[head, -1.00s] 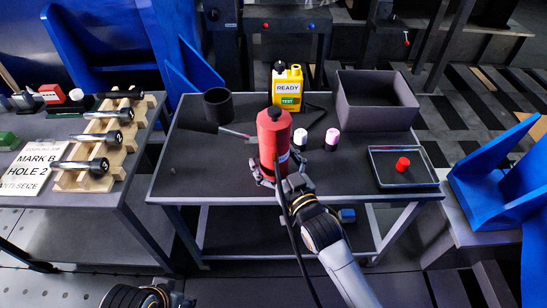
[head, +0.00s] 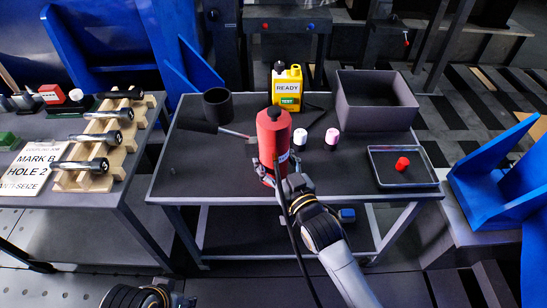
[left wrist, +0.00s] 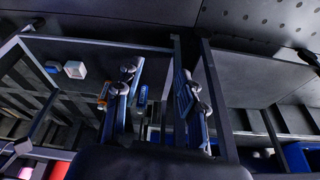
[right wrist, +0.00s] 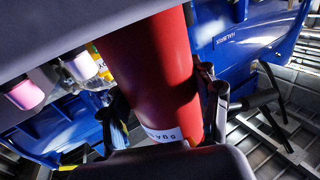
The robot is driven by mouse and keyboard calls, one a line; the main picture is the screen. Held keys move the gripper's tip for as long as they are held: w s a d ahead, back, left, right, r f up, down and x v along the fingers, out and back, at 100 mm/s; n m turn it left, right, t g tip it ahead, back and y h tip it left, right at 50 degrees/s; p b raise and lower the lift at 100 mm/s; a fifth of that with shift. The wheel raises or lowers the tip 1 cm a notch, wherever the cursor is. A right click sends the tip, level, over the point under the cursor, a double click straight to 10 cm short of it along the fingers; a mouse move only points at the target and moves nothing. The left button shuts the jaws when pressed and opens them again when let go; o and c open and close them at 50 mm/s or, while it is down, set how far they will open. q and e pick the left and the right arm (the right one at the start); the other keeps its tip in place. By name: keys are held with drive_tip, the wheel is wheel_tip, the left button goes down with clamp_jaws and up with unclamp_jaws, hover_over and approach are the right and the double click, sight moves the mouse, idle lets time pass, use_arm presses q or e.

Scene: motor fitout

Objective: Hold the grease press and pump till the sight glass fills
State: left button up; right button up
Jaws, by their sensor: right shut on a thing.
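The grease press, a red cylinder (head: 273,133) with a dark cap and a white label, stands upright near the front of the middle table. My right gripper (head: 274,172) is shut on its lower body. In the right wrist view the red body (right wrist: 160,75) fills the space between the fingers, and its label is only partly readable. My left gripper (left wrist: 155,90) is open and empty, low in front of the tables; only part of its arm shows at the bottom of the head view. I cannot make out a sight glass.
A grey bin (head: 375,101) and a tray (head: 390,180) with a red knob are at right. A wooden rack (head: 75,178) holds bolts on the left table.

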drive_tip(key=c, duration=0.6)
